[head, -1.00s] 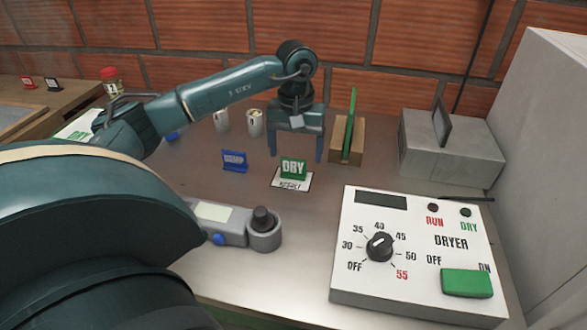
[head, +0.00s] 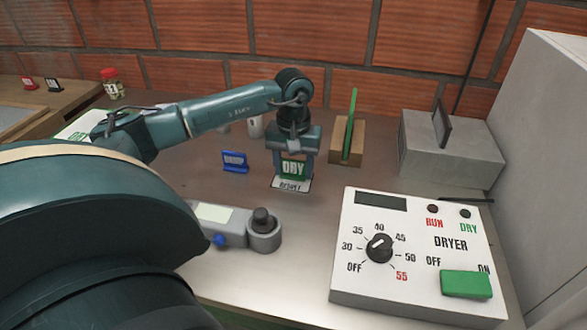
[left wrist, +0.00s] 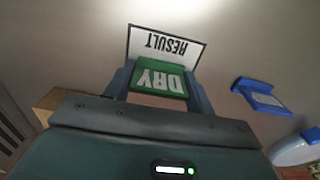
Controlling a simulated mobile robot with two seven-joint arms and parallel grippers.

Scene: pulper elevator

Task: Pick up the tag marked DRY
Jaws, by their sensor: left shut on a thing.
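The green tag marked DRY (head: 293,169) stands upright at the back edge of the white card marked RESULT (head: 291,184) on the counter. My left gripper (head: 293,172) is lowered over the tag and shut on it, one finger at each side. In the left wrist view the DRY tag (left wrist: 159,79) sits between the two blue fingers, with the RESULT card (left wrist: 166,47) just beyond it. I cannot tell whether the tag still touches the card. My right gripper is not in view.
A blue tag (head: 235,161) stands a little left of the gripper. A wooden block with a green plate (head: 347,141) is close on the right. The dryer panel (head: 415,255) is at front right, and a grey handheld device (head: 236,226) lies in front.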

